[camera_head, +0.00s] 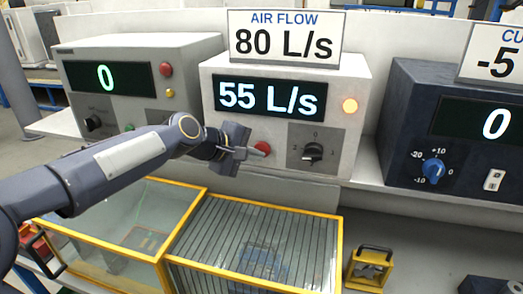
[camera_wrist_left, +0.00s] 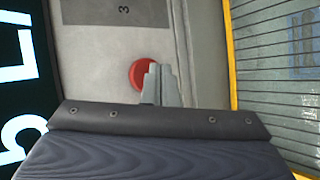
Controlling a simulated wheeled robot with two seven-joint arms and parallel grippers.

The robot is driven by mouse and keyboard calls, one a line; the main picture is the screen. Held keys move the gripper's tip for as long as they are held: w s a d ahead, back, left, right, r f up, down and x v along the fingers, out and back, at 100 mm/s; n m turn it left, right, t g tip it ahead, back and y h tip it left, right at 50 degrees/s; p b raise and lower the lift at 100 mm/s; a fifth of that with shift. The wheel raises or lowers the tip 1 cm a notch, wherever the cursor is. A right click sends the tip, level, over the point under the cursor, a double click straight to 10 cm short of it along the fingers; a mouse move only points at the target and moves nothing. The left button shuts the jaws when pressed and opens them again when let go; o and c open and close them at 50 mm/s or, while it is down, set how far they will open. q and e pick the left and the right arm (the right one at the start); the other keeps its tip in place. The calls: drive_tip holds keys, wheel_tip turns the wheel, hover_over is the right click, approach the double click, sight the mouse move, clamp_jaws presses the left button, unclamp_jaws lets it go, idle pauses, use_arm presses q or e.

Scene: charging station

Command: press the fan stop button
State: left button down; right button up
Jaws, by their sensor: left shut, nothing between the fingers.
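The white air flow box (camera_head: 356,75) stands in the middle of the shelf in the head view, with a display reading 55 L/s. A red button (camera_head: 263,148) sits on its front, below the display and left of a black knob. My left gripper (camera_head: 252,153) is shut and empty, with its tips right beside the red button. In the left wrist view the red button (camera_wrist_left: 138,75) is partly hidden behind the shut fingertips (camera_wrist_left: 160,83). I cannot tell whether the tips touch it.
A sign (camera_head: 286,37) above reads AIR FLOW 80 L/s. A grey box (camera_head: 203,46) stands left and a dark blue box (camera_head: 404,80) right. Below are yellow-framed glass covers (camera_head: 340,232) and a small yellow item (camera_head: 369,268). An amber lamp (camera_head: 350,106) glows.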

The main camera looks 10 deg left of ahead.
use_arm(q)
drive_tip(key=shift+w, duration=0.4)
idle(0.4)
drive_tip(key=shift+s, duration=0.8)
drive_tip(key=shift+s+a+b, duration=0.1)
drive_tip(key=shift+s+b, duration=0.9)
drive_tip(key=shift+s, duration=1.55)
drive_tip(key=s+a+f+m+g+y, duration=0.1)
drive_tip(key=s+f+m, duration=0.2)
drive_tip(key=s+f, duration=0.2)
drive_tip(key=s+a+f+m+g+y, duration=0.1)
drive_tip(key=s+f+m, duration=0.3)
drive_tip(key=s, duration=0.8)
drive_tip(key=s+a+f+m+g+y, duration=0.1)
drive_tip(key=s+a+f+m, duration=0.2)
drive_tip(key=s+f, duration=0.5)
drive_tip(key=shift+s+m+g, duration=0.3)
drive_tip(key=shift+s+g, duration=0.1)
